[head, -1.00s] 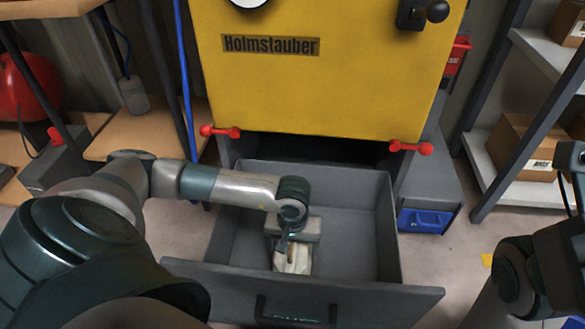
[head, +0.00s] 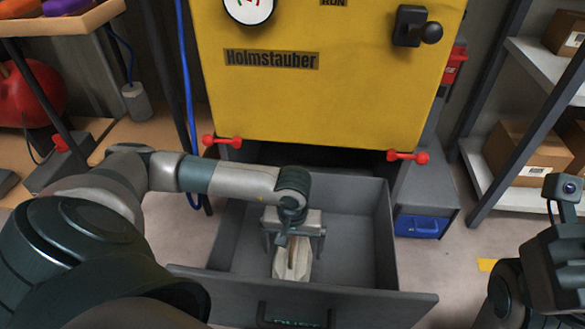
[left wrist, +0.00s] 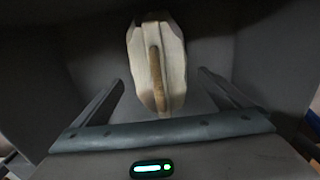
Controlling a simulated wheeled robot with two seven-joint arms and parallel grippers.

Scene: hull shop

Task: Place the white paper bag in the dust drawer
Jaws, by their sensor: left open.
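The white paper bag (head: 294,264) is inside the grey dust drawer (head: 345,215), near its front wall. The drawer is pulled out below the yellow machine. The bag looks cream-white with a tan strip down its middle. My left gripper (head: 294,246) is over the drawer, its fingers spread wide on either side of the bag and apart from it. In the left wrist view the bag (left wrist: 172,62) shows beyond the gripper's bar, between the two open fingers, touching neither. Whether its base rests on the drawer floor is hard to tell. My right arm shows at the right edge; its fingers are out of frame.
The yellow machine (head: 320,95) stands behind the drawer, with red clamps (head: 408,157) at its lower corners. A blue box (head: 420,225) sits right of the drawer. Shelves with cardboard boxes (head: 530,155) stand at right. The drawer's right side is empty.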

